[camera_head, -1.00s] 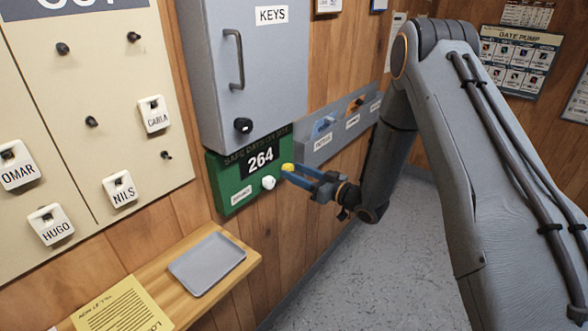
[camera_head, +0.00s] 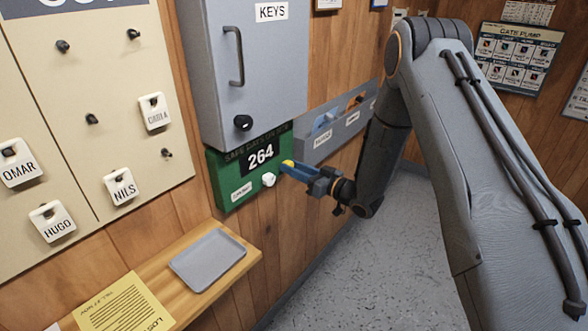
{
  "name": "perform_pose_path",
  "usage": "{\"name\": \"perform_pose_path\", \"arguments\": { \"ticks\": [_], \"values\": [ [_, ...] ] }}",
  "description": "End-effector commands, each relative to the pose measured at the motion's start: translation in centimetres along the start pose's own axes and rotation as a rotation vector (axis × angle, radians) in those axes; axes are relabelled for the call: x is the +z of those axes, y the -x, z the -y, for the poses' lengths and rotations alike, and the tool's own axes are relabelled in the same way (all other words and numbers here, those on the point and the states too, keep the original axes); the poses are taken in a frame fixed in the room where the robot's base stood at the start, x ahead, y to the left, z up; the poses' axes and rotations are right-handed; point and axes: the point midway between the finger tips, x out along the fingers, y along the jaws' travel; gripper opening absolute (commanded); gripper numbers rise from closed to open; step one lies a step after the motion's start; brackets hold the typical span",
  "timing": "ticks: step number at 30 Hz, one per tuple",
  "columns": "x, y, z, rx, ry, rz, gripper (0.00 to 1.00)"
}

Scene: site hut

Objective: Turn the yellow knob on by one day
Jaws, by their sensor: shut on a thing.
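The green day-counter board (camera_head: 225,176) hangs on the wooden wall below the grey key cabinet. Its black display (camera_head: 261,156) reads 264. The yellow knob (camera_head: 288,163) sits at the right of the display and is mostly hidden by my gripper's fingers. A white knob (camera_head: 269,180) is on the board just below and left of it. My gripper (camera_head: 292,168) has its blue fingers at the yellow knob and is shut on it. The fingers look rolled, nearly one in front of the other.
The grey key cabinet (camera_head: 270,70) with a handle and black knob is just above. A grey wall rack (camera_head: 312,143) is close at right. A shelf (camera_head: 240,264) with a grey tray (camera_head: 208,259) and yellow paper (camera_head: 125,306) lies below left.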

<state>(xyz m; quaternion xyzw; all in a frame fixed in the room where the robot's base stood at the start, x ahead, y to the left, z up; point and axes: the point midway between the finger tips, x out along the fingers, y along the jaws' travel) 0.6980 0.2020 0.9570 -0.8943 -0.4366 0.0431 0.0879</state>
Motion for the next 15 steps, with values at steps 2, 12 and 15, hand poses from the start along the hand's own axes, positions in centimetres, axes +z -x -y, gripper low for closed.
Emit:
{"name": "perform_pose_path", "arguments": {
  "ticks": [2, 12, 15],
  "values": [
    [0.01, 0.0, -0.03, 0.0, -0.033, -0.001, 0.06],
    [0.1, 0.04, -0.08, 0.0, -0.275, 0.0, 0.06],
    [0.08, 0.04, -0.1, -0.001, -0.349, 0.0, 0.06]
  ]
}}
